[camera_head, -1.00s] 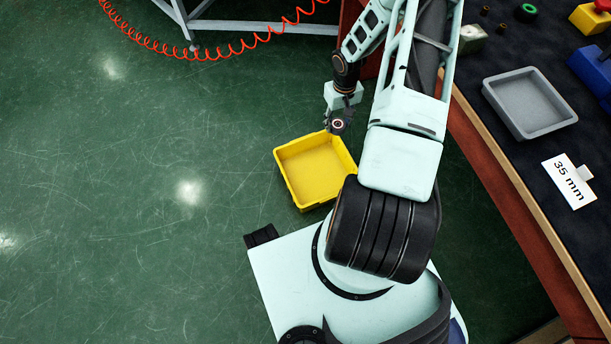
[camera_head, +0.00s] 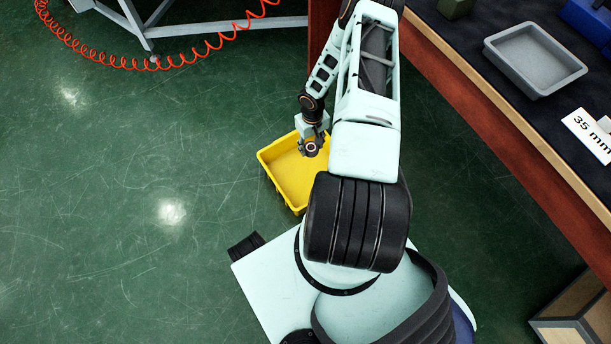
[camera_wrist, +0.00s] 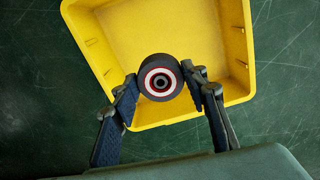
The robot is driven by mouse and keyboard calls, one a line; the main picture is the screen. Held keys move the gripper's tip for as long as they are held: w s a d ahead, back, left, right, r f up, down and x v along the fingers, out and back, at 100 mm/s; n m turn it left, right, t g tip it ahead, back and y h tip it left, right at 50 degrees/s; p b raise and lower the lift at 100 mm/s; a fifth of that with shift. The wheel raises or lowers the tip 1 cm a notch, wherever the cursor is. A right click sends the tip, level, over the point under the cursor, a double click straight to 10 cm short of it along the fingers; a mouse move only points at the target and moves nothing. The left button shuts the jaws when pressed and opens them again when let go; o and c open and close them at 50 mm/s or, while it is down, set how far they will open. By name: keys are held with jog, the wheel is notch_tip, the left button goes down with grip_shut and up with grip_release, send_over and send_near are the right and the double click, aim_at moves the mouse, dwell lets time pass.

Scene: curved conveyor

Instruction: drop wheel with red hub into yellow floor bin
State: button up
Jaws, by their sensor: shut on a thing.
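A black wheel with a red and white hub (camera_wrist: 160,82) is held between the fingertips of my gripper (camera_wrist: 160,90) in the wrist view. In the head view my gripper (camera_head: 311,147) and the small dark wheel (camera_head: 312,149) appear over the right part of the yellow floor bin (camera_head: 282,178). The wrist view looks down into the bin (camera_wrist: 105,40), which looks empty where it shows. The wheel overlaps the bin's near part in that view; its height above the bin is hard to tell. My arm hides the bin's right side in the head view.
A workbench (camera_head: 500,137) on the right carries a grey tray (camera_head: 535,60) and a "35 mm" sign (camera_head: 588,135). A red coiled hose (camera_head: 180,62) hangs by a metal frame (camera_head: 215,24) at the back left. The green floor on the left is clear.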

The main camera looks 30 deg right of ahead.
jog(key=shift+f+b, duration=0.65)
jog(key=shift+f, duration=0.8)
jog(key=o, duration=1.3)
jog(key=shift+c, duration=0.2)
notch_tip(320, 180, up, 12)
